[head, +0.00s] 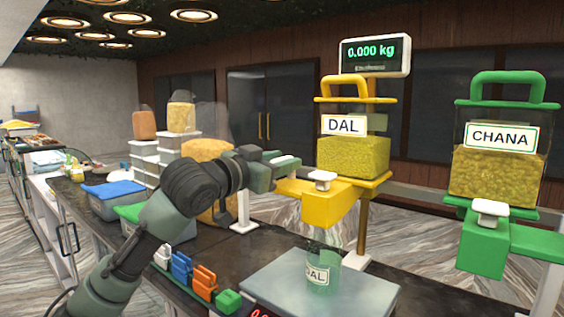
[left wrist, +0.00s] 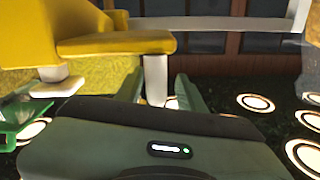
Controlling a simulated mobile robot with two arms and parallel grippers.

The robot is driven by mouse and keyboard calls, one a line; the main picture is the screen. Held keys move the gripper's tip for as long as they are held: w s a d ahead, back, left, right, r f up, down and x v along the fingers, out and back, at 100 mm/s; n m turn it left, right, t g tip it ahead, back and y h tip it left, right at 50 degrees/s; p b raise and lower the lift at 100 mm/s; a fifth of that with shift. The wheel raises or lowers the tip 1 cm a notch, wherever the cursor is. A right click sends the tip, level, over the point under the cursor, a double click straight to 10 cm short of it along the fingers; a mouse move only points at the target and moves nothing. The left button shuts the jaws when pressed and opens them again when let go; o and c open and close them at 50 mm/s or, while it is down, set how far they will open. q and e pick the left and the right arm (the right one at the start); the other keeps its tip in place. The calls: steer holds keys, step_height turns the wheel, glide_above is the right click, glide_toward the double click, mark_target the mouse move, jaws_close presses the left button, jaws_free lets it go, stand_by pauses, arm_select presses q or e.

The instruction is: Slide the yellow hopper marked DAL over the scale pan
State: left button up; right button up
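The yellow hopper marked DAL (head: 353,155) holds yellow grains and has a yellow spout (head: 318,203) with a white knob (head: 322,177) at its front. The grey scale pan (head: 270,285) lies lower and nearer, carrying a translucent greenish container marked DAL (head: 318,276). My left gripper (head: 282,162) is at the hopper's left side. In the left wrist view its fingers (left wrist: 159,88) stand on either side of a white post (left wrist: 155,76) below a yellow part of the hopper (left wrist: 115,43). A gap shows beside the post; the fingers look open. My right gripper is not in view.
A green hopper marked CHANA (head: 497,172) stands at right. A display (head: 375,55) reads 0.000 kg. Blue-lidded (head: 113,190) and stacked containers (head: 145,160) stand farther left.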

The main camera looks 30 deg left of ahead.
arm_select(q)
steer(key=shift+s, duration=0.1)
steer(key=shift+s+f+b, duration=0.1)
steer(key=shift+s+b, duration=0.15)
steer(key=shift+b, duration=0.05)
steer(key=s+b, duration=0.3)
steer(key=s, duration=0.4)
steer(key=shift+a+b, duration=0.25)
steer(key=shift+b, duration=0.15)
steer(key=shift+s, duration=0.1)
